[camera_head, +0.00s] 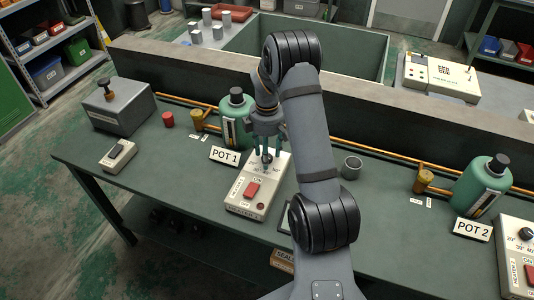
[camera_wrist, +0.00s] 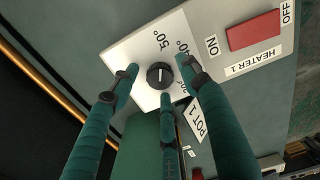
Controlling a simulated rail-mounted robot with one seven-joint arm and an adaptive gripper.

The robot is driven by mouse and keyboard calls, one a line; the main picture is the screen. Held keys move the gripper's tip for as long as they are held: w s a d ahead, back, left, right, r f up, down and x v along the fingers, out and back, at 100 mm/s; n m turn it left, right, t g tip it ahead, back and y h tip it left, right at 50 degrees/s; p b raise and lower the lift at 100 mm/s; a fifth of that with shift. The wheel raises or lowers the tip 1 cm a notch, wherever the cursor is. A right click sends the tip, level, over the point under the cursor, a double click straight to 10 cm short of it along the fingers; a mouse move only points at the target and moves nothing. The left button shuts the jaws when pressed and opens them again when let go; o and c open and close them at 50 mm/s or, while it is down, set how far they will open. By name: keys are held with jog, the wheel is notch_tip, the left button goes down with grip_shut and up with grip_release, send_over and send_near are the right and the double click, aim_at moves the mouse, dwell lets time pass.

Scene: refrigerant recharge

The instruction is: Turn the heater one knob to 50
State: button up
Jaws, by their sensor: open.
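The heater one box (camera_head: 240,206) is a cream unit on the green bench, with a red ON/OFF switch (camera_head: 252,190) in front and the HEATER 1 label legible in the wrist view. Its small black knob (camera_wrist: 160,75) sits on a white dial plate marked 50° and 40°; another mark is partly hidden by a finger. A pale line shows on the knob, but I cannot tell which mark it points to. My gripper (camera_head: 267,150) is above the box. In the wrist view its three green fingers (camera_wrist: 160,79) are spread around the knob, apart from it.
The green POT 1 bottle (camera_head: 236,110) and its sign (camera_head: 225,156) stand close behind and left of the box. A grey cup (camera_head: 351,167) is to the right. The POT 2 bottle (camera_head: 481,185) and second heater (camera_head: 517,250) are far right. Orange pipes run along the bench back.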

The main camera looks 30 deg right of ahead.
notch_tip(320, 180, up, 12)
dwell(0.6)
jog(key=shift+f, duration=0.1)
notch_tip(320, 180, down, 12)
dwell(0.7)
